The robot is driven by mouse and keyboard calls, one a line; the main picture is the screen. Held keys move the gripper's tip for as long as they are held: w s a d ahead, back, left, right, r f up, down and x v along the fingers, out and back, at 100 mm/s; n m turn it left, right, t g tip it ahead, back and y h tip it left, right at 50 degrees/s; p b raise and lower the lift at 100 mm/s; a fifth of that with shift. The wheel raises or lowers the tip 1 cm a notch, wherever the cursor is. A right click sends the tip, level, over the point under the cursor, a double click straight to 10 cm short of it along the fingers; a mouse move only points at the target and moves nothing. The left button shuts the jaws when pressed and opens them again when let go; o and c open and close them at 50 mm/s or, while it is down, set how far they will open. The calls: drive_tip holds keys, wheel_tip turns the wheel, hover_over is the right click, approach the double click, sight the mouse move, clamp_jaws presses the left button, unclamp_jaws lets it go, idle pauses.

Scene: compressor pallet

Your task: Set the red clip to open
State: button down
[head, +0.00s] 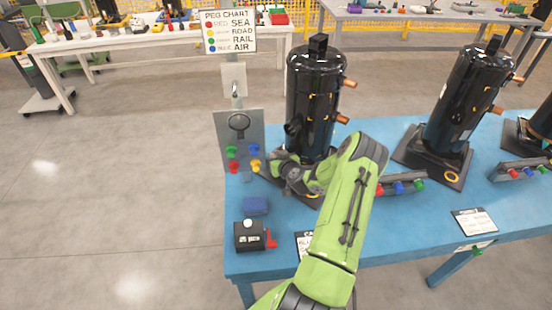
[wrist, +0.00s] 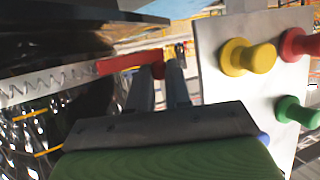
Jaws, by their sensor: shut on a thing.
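The red clip (wrist: 125,63) shows in the wrist view as a red bar at the end of a pale toothed strip (wrist: 45,83), beside a dark shiny body. My gripper (wrist: 162,72) has its two fingers close together at the right end of the red clip, shut on it. The fingers hide part of that end. In the head view my gripper (head: 283,172) is at the lower left of the nearest black compressor (head: 312,90). The clip is hidden there behind my arm.
A grey board (head: 224,128) with red, yellow (wrist: 236,57), green and blue pegs stands close to my gripper. A peg chart (head: 229,32) is above it. A black box (head: 248,237) with a red lever and a blue block (head: 256,206) sit on the blue table (head: 350,255).

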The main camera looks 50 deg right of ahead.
drive_tip(key=shift+s+a+n+t+y+b, duration=0.25)
drive_tip(key=shift+n+y+b, duration=0.45)
drive_tip(key=shift+b, duration=0.55)
drive_tip(key=shift+s+a+n+t+y+b, duration=0.2)
drive_tip(key=shift+n+y+b, duration=0.55)
drive_tip(key=shift+b, duration=0.5)
drive_tip(key=shift+s+a+n+t+y+b, duration=0.2)
drive_tip(key=shift+n+y+b, duration=0.35)
drive_tip(key=shift+y+b, duration=0.5)
drive_tip(key=shift+h, duration=0.3)
drive_tip(key=c, duration=1.1)
unclamp_jaws()
drive_tip(key=shift+w, duration=0.1)
drive_tip(key=shift+o, duration=0.2)
drive_tip(key=shift+a, duration=0.1)
